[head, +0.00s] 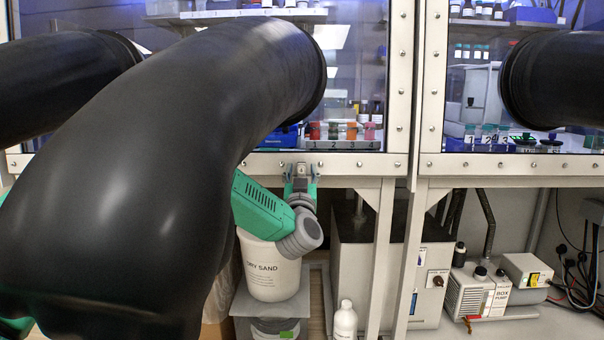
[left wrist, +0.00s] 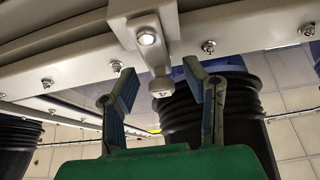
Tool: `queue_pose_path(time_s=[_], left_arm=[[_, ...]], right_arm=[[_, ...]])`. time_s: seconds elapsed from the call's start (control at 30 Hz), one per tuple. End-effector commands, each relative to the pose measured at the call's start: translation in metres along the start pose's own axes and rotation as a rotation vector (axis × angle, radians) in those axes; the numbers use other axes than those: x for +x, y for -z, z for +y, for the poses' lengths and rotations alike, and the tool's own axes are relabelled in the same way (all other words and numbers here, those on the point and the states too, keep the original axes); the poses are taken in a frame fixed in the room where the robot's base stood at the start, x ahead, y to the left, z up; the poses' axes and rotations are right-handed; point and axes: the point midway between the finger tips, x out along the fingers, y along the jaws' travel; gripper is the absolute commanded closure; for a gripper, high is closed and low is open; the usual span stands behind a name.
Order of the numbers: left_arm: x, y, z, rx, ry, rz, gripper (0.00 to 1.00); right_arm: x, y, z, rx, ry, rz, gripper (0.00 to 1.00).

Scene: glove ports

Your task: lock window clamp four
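A window clamp (head: 301,170) sits on the lower frame of the left glovebox window, below the big black glove. In the left wrist view the clamp (left wrist: 147,38) is a grey block with a bright bolt and a short lever ending in a round knob (left wrist: 162,87). My left gripper (head: 300,188) is just below the frame at this clamp. In the left wrist view its blue-padded fingers (left wrist: 160,80) are spread, one either side of the knob, with gaps showing. No number on the clamp is readable. My right gripper is not in view.
A black glove (head: 170,150) bulges across the left and hides much of the arm. Below the frame stand a white DRY SAND bucket (head: 270,280), a white bottle (head: 345,320) and a box pump (head: 480,293). Another glove (head: 560,80) sticks out at the right.

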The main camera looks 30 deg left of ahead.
Motion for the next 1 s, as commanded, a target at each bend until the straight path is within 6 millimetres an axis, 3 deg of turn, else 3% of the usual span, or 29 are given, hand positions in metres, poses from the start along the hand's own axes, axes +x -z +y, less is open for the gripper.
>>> queue_pose_path(time_s=[0.17, 0.27, 0.7, 1.0], left_arm=[[-0.005, 0.0, 0.0, -0.001, -0.001, 0.0, 0.59], [-0.018, 0.0, 0.001, -0.001, -0.003, -0.001, 0.59], [-0.104, -0.002, 0.001, 0.0, -0.003, -0.003, 0.59], [-0.12, -0.003, 0.0, 0.0, 0.0, -0.001, 0.59]], right_arm=[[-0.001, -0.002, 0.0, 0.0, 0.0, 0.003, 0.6], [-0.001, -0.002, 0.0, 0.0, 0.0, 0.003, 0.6], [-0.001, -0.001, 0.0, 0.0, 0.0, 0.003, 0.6], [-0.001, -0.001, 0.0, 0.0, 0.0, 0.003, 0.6]])
